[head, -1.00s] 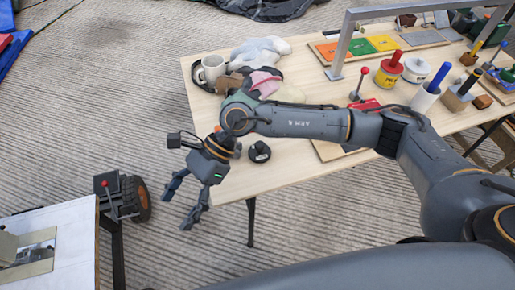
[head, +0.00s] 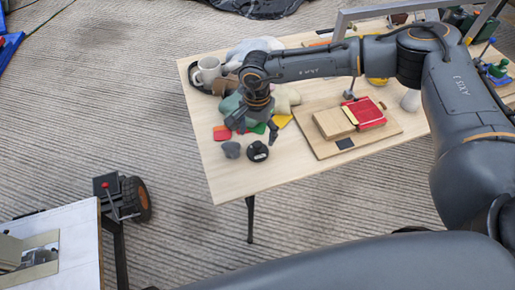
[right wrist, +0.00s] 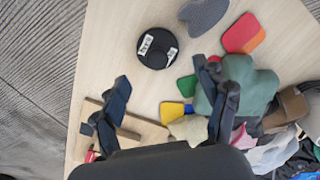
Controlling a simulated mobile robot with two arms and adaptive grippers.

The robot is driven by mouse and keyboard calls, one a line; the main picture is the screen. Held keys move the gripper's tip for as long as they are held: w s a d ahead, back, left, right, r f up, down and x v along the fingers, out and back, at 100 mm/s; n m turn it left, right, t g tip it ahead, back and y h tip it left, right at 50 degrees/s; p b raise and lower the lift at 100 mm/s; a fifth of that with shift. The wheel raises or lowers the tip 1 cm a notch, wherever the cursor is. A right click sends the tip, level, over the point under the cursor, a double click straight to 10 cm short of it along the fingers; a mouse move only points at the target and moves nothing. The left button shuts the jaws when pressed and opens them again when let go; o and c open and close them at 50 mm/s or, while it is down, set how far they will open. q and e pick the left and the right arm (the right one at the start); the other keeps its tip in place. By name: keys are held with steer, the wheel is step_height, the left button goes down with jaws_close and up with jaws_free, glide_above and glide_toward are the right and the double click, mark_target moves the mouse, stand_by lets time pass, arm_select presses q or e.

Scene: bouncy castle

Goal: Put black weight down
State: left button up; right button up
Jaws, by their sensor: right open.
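The black weight (head: 257,151) is a round black disc with a knob and white labels. It rests upright on the wooden table (head: 235,184) near its front left edge. In the right wrist view the weight (right wrist: 157,48) lies just beyond my fingertips, apart from them. My right gripper (head: 254,130) is open and empty, low over the table and just behind the weight. In the right wrist view its two fingers (right wrist: 161,72) are spread wide. My left gripper does not show.
A grey lump (head: 231,149) sits left of the weight. Coloured pieces and a green soft shape (right wrist: 245,88) lie close to my right fingers. A wooden board with a red item (head: 371,112) is to the right.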

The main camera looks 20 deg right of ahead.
mark_target(258, 144)
steer(key=shift+f, duration=0.8)
steer(key=f+p, duration=0.1)
steer(key=f, duration=0.3)
steer(key=shift+s+f+p, duration=0.1)
steer(key=shift+s+p, duration=0.1)
steer(key=shift+p, duration=0.1)
steer(key=shift+f, duration=0.55)
steer(key=shift+d, duration=0.1)
steer(key=c, duration=1.3)
steer(key=shift+c, duration=0.9)
steer(key=shift+w+r, duration=0.1)
steer(key=shift+r, duration=0.1)
